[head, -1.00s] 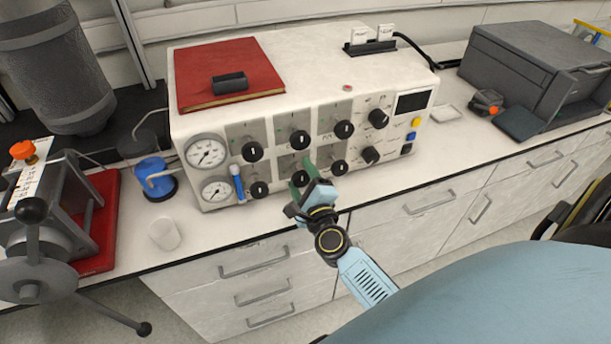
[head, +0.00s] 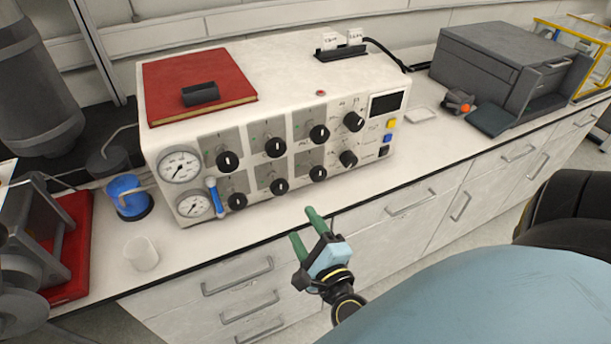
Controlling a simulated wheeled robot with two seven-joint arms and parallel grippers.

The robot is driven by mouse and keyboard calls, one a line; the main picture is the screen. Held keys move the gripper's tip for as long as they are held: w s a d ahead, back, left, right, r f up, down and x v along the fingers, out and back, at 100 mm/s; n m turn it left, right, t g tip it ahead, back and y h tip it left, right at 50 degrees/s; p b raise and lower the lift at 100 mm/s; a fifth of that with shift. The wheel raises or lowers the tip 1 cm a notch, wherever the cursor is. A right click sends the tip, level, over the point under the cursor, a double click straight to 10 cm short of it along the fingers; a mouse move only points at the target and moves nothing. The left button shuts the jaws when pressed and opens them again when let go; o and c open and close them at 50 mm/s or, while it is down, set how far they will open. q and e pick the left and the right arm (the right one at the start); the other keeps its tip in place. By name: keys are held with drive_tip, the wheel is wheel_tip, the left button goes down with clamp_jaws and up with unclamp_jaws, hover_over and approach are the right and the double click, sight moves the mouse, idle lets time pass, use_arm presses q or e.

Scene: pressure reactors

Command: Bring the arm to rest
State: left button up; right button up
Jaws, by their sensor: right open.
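My right gripper (head: 308,232) has two green fingers that stand apart with nothing between them. It hangs in front of the counter's front edge, below the white control box (head: 270,130), and touches nothing that I can see. The control box carries several black knobs, two pressure gauges (head: 180,166), a small dark screen (head: 388,104) and a blue handle (head: 215,196). My left gripper is not in view.
A blue-capped vessel (head: 128,197) and a white cup (head: 141,253) stand to the left. A dark grey machine (head: 505,70) stands right. Drawers (head: 236,280) line the front below the counter.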

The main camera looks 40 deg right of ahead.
idle(0.4)
drive_tip(key=s+a+f+n+g+y, duration=0.25)
drive_tip(key=f+n, duration=0.25)
drive_tip(key=f, duration=0.5)
drive_tip(key=s+a+f+n+g+y, duration=0.1)
drive_tip(key=s+a+f+n+g, duration=0.15)
drive_tip(key=f+n, duration=0.5)
drive_tip(key=s+a+f+n+g+y, duration=0.1)
drive_tip(key=s+f+n+g+y, duration=0.2)
drive_tip(key=f, duration=0.8)
drive_tip(key=s+d+f+n+g+h, duration=0.1)
drive_tip(key=s+f+n+g, duration=0.3)
drive_tip(key=s, duration=0.7)
drive_tip(key=s+d+f+n+g+h, duration=0.1)
drive_tip(key=s+d+f+n+g, duration=0.2)
drive_tip(key=s+f+n, duration=0.6)
drive_tip(key=s+f+g, duration=0.1)
drive_tip(key=s+f, duration=0.2)
drive_tip(key=shift+d+b, duration=0.3)
drive_tip(key=shift+b, duration=0.1)
